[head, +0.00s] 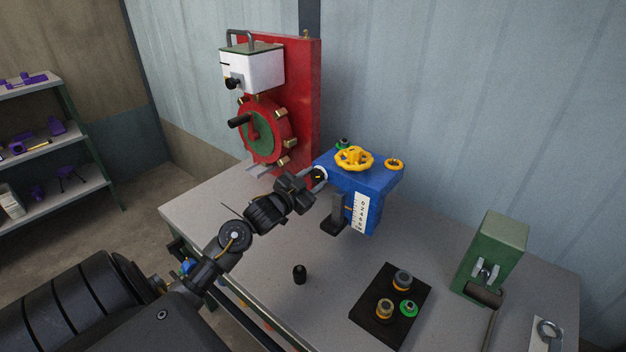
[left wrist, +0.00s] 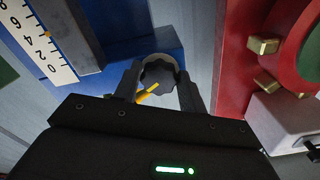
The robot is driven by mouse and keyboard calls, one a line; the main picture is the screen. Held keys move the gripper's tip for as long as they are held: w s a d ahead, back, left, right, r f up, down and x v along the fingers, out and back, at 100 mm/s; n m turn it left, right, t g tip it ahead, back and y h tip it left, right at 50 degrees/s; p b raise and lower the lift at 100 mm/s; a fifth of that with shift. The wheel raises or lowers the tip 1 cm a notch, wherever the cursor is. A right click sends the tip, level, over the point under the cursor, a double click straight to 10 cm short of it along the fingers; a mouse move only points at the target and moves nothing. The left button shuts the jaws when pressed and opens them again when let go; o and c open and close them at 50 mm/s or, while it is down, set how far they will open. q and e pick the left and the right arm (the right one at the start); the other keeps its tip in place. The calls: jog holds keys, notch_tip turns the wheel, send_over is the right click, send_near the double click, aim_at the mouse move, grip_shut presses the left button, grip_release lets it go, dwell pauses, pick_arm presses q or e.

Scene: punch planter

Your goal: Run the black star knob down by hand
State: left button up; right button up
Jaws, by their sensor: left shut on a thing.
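The black star knob (head: 319,175) sits on the left side of the blue machine body (head: 379,187). In the left wrist view the knob (left wrist: 158,74) shows its lobed face, with a yellow mark (left wrist: 148,94) at its lower edge. My left gripper (head: 311,180) reaches it from the left. Its two fingers stand on either side of the knob and are shut on it. The gripper partly covers the knob in the head view. A white scale (head: 360,213) with numbers is on the blue body. My right gripper is not in view.
A red panel with a handled wheel (head: 264,130) stands close behind my left gripper. A yellow handwheel (head: 354,158) tops the blue body.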

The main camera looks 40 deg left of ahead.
pick_arm(q)
jog(key=shift+m, duration=1.6)
jog(key=o, duration=1)
jog(key=s+b, duration=0.2)
jog(key=s, duration=0.8)
jog(key=shift+s, duration=0.4)
